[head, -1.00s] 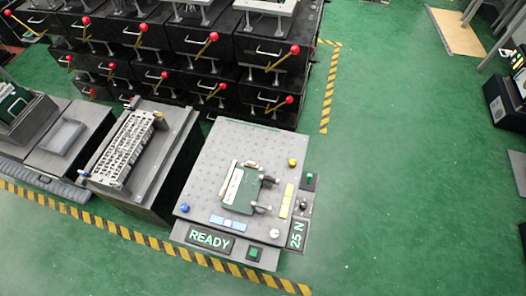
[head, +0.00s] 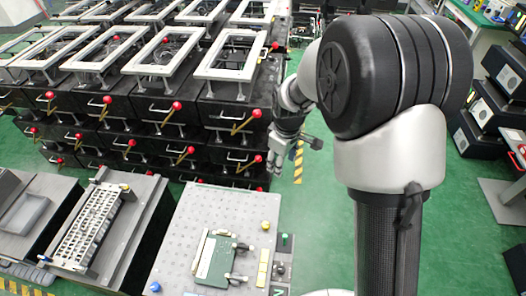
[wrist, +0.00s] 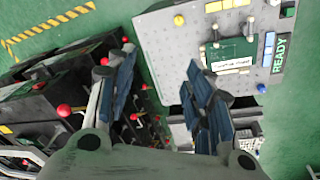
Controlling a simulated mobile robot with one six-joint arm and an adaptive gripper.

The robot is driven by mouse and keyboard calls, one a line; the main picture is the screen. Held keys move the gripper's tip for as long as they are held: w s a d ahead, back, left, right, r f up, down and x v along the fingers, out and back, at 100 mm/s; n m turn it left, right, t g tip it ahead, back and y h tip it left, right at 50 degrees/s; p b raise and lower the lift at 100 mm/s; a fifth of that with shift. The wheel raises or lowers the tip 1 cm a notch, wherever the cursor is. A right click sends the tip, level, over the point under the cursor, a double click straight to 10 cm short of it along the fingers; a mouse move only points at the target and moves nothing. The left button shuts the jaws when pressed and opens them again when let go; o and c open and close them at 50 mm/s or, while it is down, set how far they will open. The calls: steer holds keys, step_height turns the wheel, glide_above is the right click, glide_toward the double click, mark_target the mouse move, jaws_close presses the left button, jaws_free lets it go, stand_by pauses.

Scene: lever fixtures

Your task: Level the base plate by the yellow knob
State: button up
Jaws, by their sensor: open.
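The base plate (head: 185,215) is a grey perforated slab on a stand, low in the middle of the head view; its near part is cut off. It also shows at the upper right of the wrist view (wrist: 206,37). The yellow knob (head: 265,225) stands near the plate's right edge; it also shows in the wrist view (wrist: 178,20). A blue knob (head: 155,287) is at another corner; it also shows in the wrist view (wrist: 262,88). My gripper (wrist: 160,62) is open and empty, its fingers apart, beyond the plate in the head view (head: 275,163), touching no knob.
A green circuit board (head: 215,262) with clamps sits on the plate. Black boxes with red-balled levers (head: 130,130) stand stacked behind. A second fixture (head: 95,225) stands to the left. A READY sign (wrist: 281,55) shows in the wrist view.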

step_height(320, 180, down, 10)
steer(key=w+a+n, duration=0.2)
steer(key=n+g+p, duration=0.1)
steer(key=n+g, duration=0.1)
steer(key=n, duration=0.2)
glide_above(266, 224)
step_height(266, 224, down, 17)
step_height(266, 224, down, 17)
steer(key=b, duration=0.5)
steer(key=shift+r, duration=0.1)
steer(key=c, duration=1.1)
